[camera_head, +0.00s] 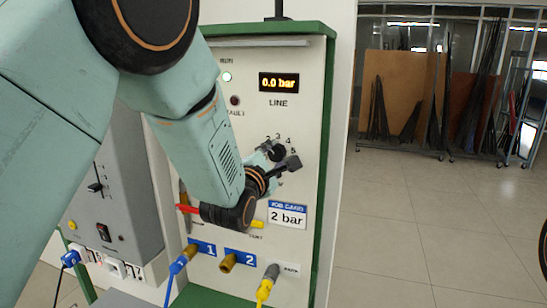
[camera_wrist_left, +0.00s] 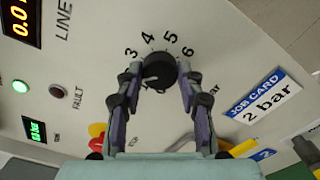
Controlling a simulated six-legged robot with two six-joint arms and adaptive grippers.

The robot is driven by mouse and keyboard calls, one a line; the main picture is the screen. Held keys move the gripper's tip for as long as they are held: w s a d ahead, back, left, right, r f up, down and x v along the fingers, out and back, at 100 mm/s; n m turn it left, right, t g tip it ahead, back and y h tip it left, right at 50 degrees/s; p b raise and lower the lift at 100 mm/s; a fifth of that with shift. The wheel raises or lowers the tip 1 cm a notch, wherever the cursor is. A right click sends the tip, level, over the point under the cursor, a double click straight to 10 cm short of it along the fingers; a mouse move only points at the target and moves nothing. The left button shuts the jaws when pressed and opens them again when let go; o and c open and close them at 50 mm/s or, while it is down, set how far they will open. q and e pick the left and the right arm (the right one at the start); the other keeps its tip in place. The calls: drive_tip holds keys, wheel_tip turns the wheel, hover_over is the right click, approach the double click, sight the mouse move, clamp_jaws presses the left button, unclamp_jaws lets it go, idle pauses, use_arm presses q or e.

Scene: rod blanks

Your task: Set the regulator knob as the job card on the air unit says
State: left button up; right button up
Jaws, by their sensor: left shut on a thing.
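The black regulator knob (camera_head: 279,154) sits on the pale air unit panel (camera_head: 300,120), inside an arc of numbers. It also shows in the left wrist view (camera_wrist_left: 159,70), with 3, 4, 5 and 6 readable around it. My left gripper (camera_wrist_left: 161,74) is shut on the knob, one finger on each side. In the head view the gripper (camera_head: 277,160) partly hides the dial. Where the knob's pointer stands I cannot tell. The job card (camera_head: 287,214) reads 2 bar. The line display (camera_head: 279,83) reads 0.0 bar. My right gripper is not in view.
The green run light (camera_head: 227,77) is lit; the fault light (camera_head: 235,100) is dark. A red lever (camera_head: 187,209) shows beside my wrist. Below are a blue hose (camera_head: 178,266), a brass port (camera_head: 228,262) and a yellow hose (camera_head: 264,289).

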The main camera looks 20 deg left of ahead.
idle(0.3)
use_arm(q)
drive_tip(key=o, duration=1.2)
drive_tip(key=shift+c, duration=0.2)
drive_tip(key=shift+s, duration=0.1)
drive_tip(key=s, duration=1.1)
drive_tip(key=shift+s+a, duration=0.2)
drive_tip(key=shift+s, duration=0.2)
